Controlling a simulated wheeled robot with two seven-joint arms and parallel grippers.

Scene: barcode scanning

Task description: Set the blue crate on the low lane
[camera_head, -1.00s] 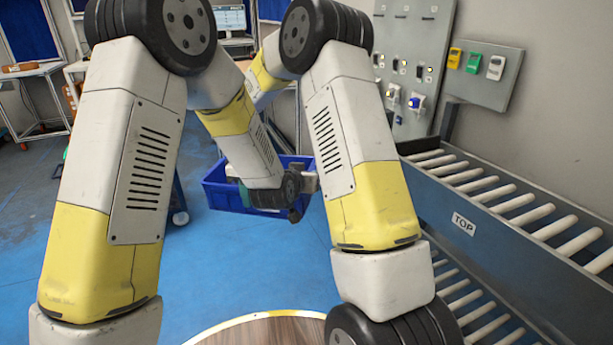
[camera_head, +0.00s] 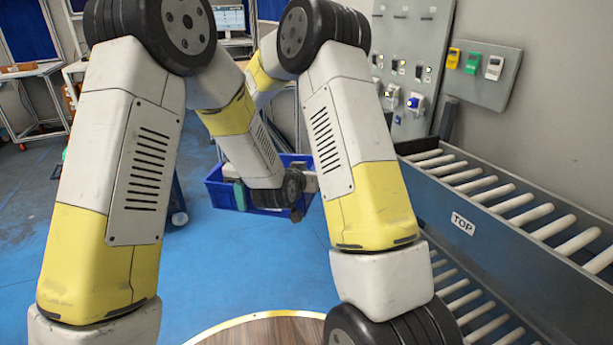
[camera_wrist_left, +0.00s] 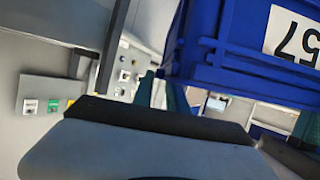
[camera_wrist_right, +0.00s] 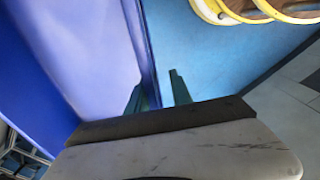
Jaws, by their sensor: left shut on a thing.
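The blue crate (camera_head: 222,192) is in the middle of the head view, partly hidden behind my forearms. Its wall with a white "57" label (camera_wrist_left: 295,38) fills the upper right of the left wrist view. My left gripper (camera_wrist_left: 160,92) is shut on the crate's edge. My right gripper (camera_wrist_right: 158,92) has its fingers on either side of the crate's wall edge; how firmly they close on it is unclear. Both grippers are largely hidden in the head view. The low lane (camera_head: 470,298), with white rollers, lies at the lower right, apart from the crate.
The upper lane (camera_head: 500,215), marked TOP, runs above the low lane. A wall panel (camera_head: 412,60) with switches stands behind it. A wheeled frame (camera_head: 178,205) is left of the crate. Blue floor (camera_head: 240,270) is open in front of the crate.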

